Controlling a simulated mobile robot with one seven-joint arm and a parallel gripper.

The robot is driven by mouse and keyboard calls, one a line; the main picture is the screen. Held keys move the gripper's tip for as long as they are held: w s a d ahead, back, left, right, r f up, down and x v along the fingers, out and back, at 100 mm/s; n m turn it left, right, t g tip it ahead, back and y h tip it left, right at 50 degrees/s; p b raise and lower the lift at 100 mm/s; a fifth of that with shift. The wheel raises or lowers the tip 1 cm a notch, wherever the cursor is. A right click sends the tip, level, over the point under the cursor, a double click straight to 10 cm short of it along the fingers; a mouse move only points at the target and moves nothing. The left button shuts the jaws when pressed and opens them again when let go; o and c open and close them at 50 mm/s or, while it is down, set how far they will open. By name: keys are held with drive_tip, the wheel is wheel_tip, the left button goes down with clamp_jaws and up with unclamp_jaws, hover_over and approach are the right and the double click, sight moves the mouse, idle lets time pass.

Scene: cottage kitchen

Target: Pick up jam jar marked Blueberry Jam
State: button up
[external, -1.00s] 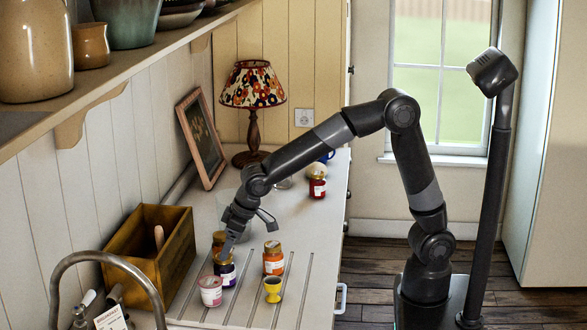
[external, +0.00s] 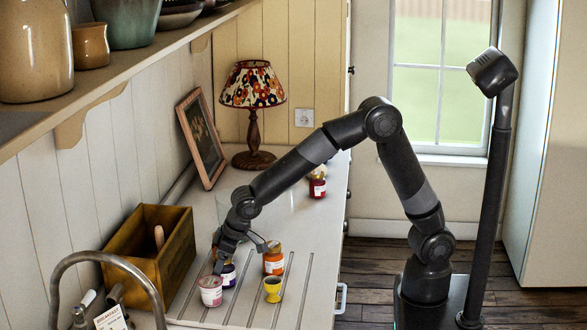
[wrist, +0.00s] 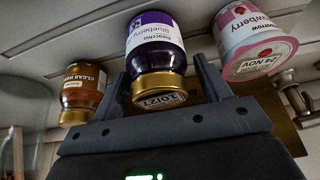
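The blueberry jam jar is dark purple with a gold lid and a white label reading "Blueberry" in the wrist view (wrist: 156,42). In the external view the jar (external: 228,277) stands on the ribbed worktop, partly covered by my gripper (external: 224,262). In the wrist view my gripper's two fingers (wrist: 164,88) lie either side of the gold lid, which is marked 10/27. Small gaps seem to show between fingers and lid, so the fingers look open around it.
A pink strawberry pot (external: 210,292) stands close beside it; it also shows in the wrist view (wrist: 256,52). A wooden box (external: 184,247) is at left. A red jar (external: 317,188) is farther back.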

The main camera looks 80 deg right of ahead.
drive_tip(key=shift+r, duration=0.1)
drive_tip(key=c, duration=1.1)
